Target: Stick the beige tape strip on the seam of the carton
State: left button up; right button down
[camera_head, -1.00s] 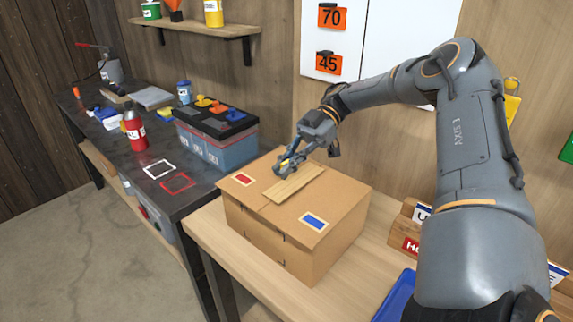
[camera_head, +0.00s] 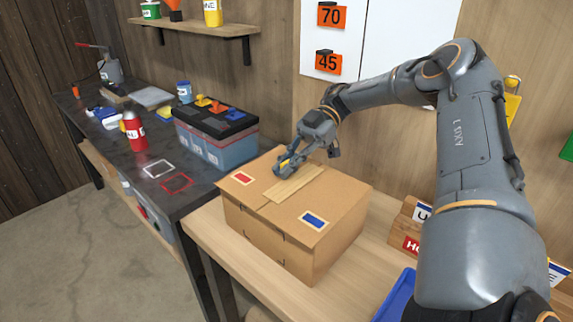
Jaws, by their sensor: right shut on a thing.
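The brown carton (camera_head: 264,235) stands on the light wooden table, with a red label on the left of its top and a blue label on the right. My right gripper (camera_head: 281,174) is at the strip's far end, low over the carton top. Its fingers are close together and shut, and the strip's far end is partly hidden by them. My left gripper is not in view.
A dark bench (camera_head: 150,178) at left holds a battery (camera_head: 222,147), a red bottle (camera_head: 136,134) and several small items. A blue tray (camera_head: 394,300) and a wooden box (camera_head: 405,228) stand right of the carton. The tabletop (camera_head: 247,284) before the carton is clear.

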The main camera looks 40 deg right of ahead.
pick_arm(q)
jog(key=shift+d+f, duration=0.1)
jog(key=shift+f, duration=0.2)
pick_arm(e)
jog(key=shift+f, duration=0.25)
dwell(0.4)
jog(key=c, duration=0.9)
grip_release()
jog(key=shift+c, duration=0.2)
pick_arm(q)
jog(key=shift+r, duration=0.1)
pick_arm(e)
jog(key=shift+r, duration=0.15)
jog(key=shift+r+p, duration=0.55)
jog(key=shift+r, duration=0.5)
jog(key=shift+r+p, duration=0.75)
jog(key=shift+r, duration=0.45)
jog(key=shift+r+p, duration=0.75)
jog(key=shift+r, duration=0.45)
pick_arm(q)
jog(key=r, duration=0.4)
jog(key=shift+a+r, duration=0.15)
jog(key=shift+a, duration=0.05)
